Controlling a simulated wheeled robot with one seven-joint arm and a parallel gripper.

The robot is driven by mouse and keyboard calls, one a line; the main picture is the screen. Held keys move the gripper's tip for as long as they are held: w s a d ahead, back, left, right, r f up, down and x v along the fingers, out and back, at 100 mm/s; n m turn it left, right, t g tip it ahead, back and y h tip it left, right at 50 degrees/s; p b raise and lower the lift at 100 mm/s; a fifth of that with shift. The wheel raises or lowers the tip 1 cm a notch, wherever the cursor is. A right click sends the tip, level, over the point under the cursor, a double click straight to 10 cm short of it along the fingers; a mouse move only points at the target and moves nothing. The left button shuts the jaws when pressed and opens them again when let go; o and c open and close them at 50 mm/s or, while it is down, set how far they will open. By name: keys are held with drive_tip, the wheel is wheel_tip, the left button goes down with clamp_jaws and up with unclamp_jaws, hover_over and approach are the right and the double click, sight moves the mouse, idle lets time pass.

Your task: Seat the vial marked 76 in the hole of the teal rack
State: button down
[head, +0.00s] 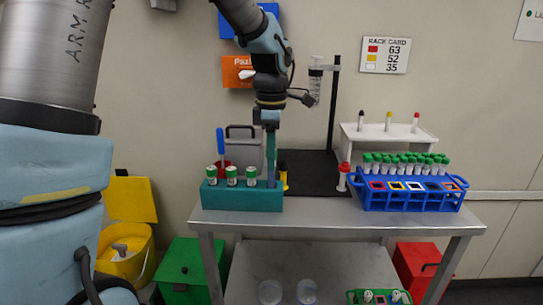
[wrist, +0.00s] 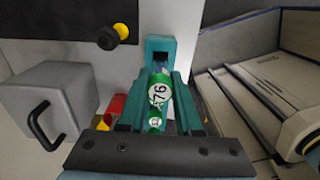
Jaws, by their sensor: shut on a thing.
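The teal rack (head: 242,198) stands at the left end of the metal table and holds several green-capped vials (head: 232,175) in a row. My gripper (head: 271,180) points straight down at the rack's right end, with its teal fingers reaching its top. In the wrist view my gripper (wrist: 160,85) is shut on a vial with a green cap marked 76 (wrist: 158,93). A dark square opening in the teal rack (wrist: 160,42) shows just beyond the cap. Another green cap (wrist: 155,125) shows on the near side. The held vial's lower end is hidden, so I cannot tell its depth.
A grey box with a handle (wrist: 45,100) and a red cup (wrist: 115,107) stand close behind the rack. A red-capped vial (head: 343,178) stands between the racks. A rack card (head: 385,55) hangs on the wall.

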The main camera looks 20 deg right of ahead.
sight(271, 188)
drive_tip(key=shift+f+b, duration=1.6)
drive_tip(key=shift+f, duration=1.05)
idle(2.3)
drive_tip(key=c, duration=0.5)
unclamp_jaws()
wheel_tip(271, 188, up, 11)
drive_tip(key=shift+f+b, duration=0.1)
drive_tip(key=shift+b, duration=0.65)
